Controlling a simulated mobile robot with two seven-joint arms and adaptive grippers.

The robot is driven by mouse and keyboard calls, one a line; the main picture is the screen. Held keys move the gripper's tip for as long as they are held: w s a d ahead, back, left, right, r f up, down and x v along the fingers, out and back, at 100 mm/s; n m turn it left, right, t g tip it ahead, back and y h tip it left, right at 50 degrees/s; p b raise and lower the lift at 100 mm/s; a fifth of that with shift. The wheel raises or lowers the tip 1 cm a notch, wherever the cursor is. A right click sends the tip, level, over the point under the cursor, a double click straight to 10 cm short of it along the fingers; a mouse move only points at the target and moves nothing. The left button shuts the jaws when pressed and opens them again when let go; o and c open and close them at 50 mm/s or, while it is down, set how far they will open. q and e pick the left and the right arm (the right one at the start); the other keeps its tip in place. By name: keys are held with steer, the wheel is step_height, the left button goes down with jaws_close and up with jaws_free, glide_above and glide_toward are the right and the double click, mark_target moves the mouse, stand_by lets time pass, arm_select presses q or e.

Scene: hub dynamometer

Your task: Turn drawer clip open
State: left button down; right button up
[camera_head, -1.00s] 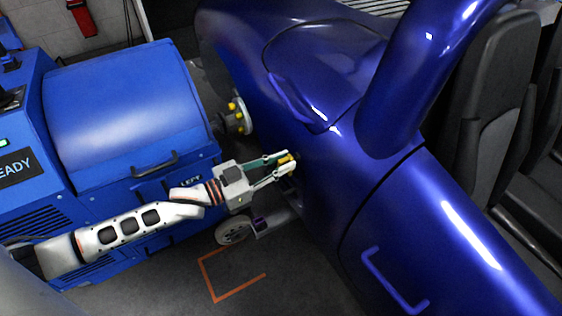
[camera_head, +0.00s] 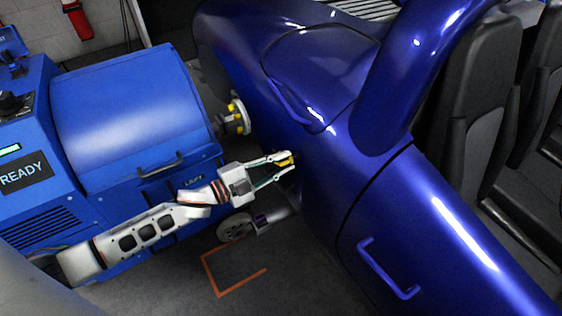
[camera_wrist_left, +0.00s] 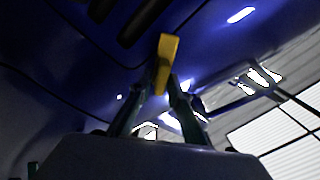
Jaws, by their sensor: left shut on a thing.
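A small yellow clip (camera_head: 285,160) sits at the side of the dark blue car body (camera_head: 320,165). It also shows in the left wrist view as a yellow bar (camera_wrist_left: 167,62), standing nearly upright and tilted slightly, in front of the blue panel. My left gripper (camera_head: 290,161) reaches in from the left and is shut on the yellow clip; its fingertips (camera_wrist_left: 166,88) are on either side of the clip's lower part. Where the clip meets the body is hidden. My right gripper is in neither view.
A blue dynamometer unit (camera_head: 130,100) with a READY display stands at the left. A hub with yellow studs (camera_head: 235,116) lies between it and the car. A blue door handle (camera_head: 388,270) and black seats (camera_head: 475,110) are at the right. Floor with orange marking is below.

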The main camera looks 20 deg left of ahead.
arm_select(q)
steer(key=m, duration=0.4)
steer(key=shift+f, duration=0.2)
steer(key=shift+m, duration=1.3)
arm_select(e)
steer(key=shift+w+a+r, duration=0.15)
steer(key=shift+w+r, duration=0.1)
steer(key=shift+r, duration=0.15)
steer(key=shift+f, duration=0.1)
arm_select(q)
steer(key=c, duration=2.1)
jaws_free()
steer(key=shift+c, duration=0.2)
steer(key=shift+s, duration=0.15)
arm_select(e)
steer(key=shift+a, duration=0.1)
